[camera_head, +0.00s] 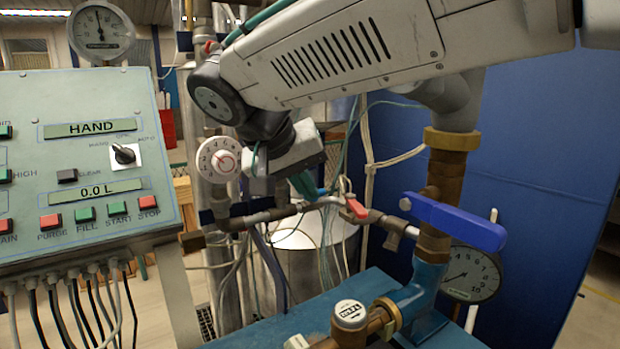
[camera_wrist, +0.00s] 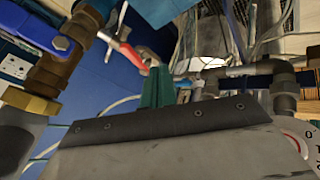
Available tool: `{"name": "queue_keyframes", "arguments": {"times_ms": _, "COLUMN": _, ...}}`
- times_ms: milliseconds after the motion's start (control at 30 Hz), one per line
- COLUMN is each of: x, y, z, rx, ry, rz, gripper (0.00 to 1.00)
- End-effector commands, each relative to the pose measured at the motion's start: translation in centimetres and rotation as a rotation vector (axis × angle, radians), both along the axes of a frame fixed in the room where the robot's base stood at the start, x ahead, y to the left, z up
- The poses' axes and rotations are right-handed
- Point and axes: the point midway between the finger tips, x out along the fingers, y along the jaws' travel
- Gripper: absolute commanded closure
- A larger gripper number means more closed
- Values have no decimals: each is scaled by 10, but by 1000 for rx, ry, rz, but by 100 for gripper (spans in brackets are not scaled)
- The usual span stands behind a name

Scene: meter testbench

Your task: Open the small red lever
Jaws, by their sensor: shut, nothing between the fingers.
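The small red lever (camera_head: 357,208) sits on a thin horizontal pipe at the centre of the head view, left of the thick brown pipe. It also shows in the wrist view (camera_wrist: 133,55), at the upper left beyond the fingertips. My gripper (camera_head: 310,186) has teal fingers and hangs to the left of the lever and slightly above it. In the wrist view the fingers (camera_wrist: 157,86) are together with nothing between them. They appear close to the lever, but I cannot tell the exact gap. The wrist housing partly hides the fingers in the head view.
A larger blue lever (camera_head: 456,221) is on the thick vertical pipe (camera_head: 443,180) at right. A round gauge (camera_head: 470,274) stands behind it. A white dial (camera_head: 219,160) is left of my gripper. The control panel (camera_head: 90,150) fills the left side. Loose cables hang behind the lever.

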Motion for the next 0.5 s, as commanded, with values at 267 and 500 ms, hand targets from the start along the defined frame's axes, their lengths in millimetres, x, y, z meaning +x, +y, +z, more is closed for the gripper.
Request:
{"name": "queue_keyframes", "arguments": {"times_ms": 267, "x": 29, "y": -25, "z": -49, "rx": -2, "ry": 3, "rz": -5, "gripper": 100}}
{"name": "queue_keyframes", "arguments": {"times_ms": 500, "x": 35, "y": -58, "z": -47, "rx": 1, "ry": 1, "rz": -7, "gripper": 100}}
